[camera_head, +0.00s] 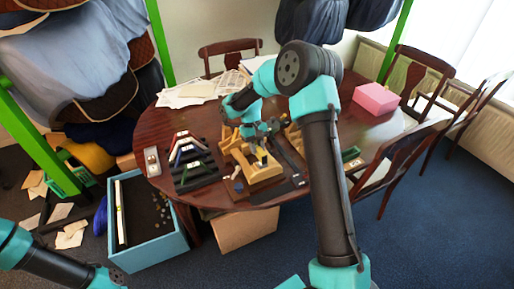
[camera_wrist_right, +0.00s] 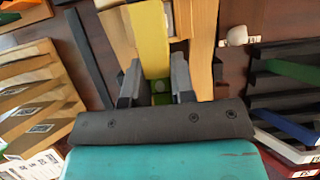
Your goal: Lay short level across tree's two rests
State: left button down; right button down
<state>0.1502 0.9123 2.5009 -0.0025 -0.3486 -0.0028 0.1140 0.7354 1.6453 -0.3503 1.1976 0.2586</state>
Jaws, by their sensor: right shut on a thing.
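My right gripper (camera_head: 262,147) is over the wooden tree (camera_head: 262,174) on the round table in the head view. In the right wrist view its fingers (camera_wrist_right: 157,85) are shut on a yellow bar with a green spot, the short level (camera_wrist_right: 150,35). The level points away from the gripper, above pale wood of the tree (camera_wrist_right: 203,30). In the head view only a small yellow piece of it shows below the fingers. I cannot tell whether it touches the rests; they are not clear. My left arm shows at the lower left, but its gripper is out of view.
A stepped dark rack with coloured bars (camera_head: 190,160) stands left of the tree. A blue-walled bin (camera_head: 160,255) stands beside the table at left. Papers (camera_head: 195,91) and a pink box (camera_head: 376,98) lie on the table. Wooden parts and dark strips crowd the tree.

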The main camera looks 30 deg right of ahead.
jog(key=shift+f, duration=0.3)
dwell(0.5)
dwell(0.6)
jog(key=shift+c, duration=2.4)
grip_release()
jog(key=shift+r, duration=2.55)
jog(key=shift+r, duration=1.5)
